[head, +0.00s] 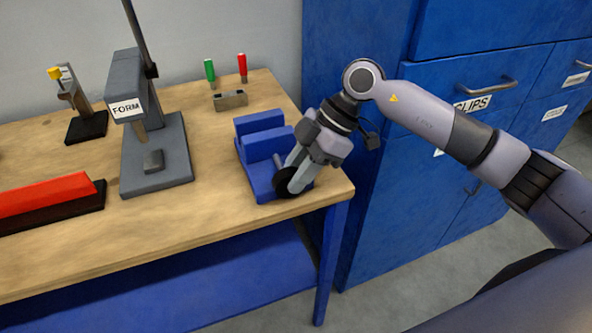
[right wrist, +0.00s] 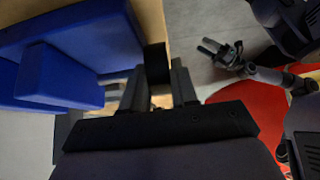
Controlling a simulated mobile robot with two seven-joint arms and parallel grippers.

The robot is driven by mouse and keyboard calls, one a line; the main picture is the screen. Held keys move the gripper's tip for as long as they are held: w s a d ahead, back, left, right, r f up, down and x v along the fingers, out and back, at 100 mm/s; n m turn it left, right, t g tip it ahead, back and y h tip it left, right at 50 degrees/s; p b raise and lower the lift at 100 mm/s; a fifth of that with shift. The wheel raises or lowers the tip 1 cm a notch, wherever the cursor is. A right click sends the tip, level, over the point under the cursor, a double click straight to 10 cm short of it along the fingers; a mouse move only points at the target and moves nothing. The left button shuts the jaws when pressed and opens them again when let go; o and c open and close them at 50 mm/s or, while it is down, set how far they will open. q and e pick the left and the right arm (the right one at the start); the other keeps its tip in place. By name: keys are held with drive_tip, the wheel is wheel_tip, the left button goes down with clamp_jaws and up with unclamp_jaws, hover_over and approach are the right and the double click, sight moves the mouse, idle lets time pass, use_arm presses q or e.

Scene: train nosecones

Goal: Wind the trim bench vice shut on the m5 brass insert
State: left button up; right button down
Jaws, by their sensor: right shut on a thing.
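The blue trim bench vice (head: 262,180) sits near the right front corner of the bench, with its two blue jaw blocks side by side. Its black handwheel (head: 287,181) is at the near end. My right gripper (head: 292,178) is shut on the handwheel. In the right wrist view the blue vice (right wrist: 60,78) is at left, and the dark wheel (right wrist: 156,62) is between the fingers. I cannot make out the brass insert; the gap between the jaws is mostly hidden. A small gripper, apparently my left (right wrist: 212,50), shows in the right wrist view, too small to read.
A grey press marked FORM (head: 158,160) stands left of the vice. A grey block (head: 231,101) and green (head: 210,71) and red (head: 242,67) handled tools are behind. A red bar (head: 45,195) lies at left. Blue cabinets (head: 430,150) stand close on the right.

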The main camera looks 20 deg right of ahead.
drive_tip(key=shift+r, duration=0.1)
drive_tip(key=c, duration=1)
unclamp_jaws()
drive_tip(key=shift+o, duration=0.2)
drive_tip(key=shift+d, duration=0.1)
drive_tip(key=v, duration=0.7)
drive_tip(key=shift+b, duration=0.3)
